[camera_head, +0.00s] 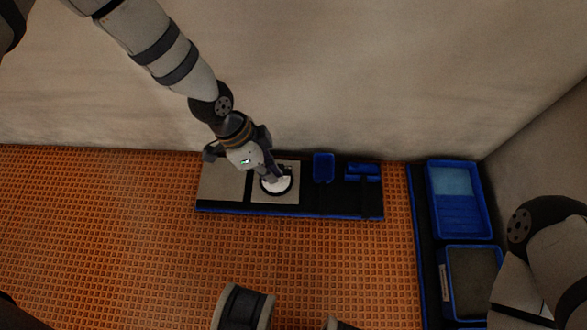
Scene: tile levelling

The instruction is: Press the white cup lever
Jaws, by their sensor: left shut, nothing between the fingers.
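The white cup (275,186) with a dark ring around it sits on a beige tile (288,197) on a dark, blue-edged board by the wall. My left gripper (277,176) reaches in from the upper left. It is shut and empty, with its fingertips over the cup, touching it or just above it; I cannot tell which. The lever is largely hidden behind the fingers. My right arm shows at the lower right, but its gripper is not in view.
Another beige tile (222,184) lies left on the board (330,208). Blue holders (323,167) stand to its right. Blue trays (487,201) are on a dark stand at the right. The orange grid floor (120,235) is clear at the left.

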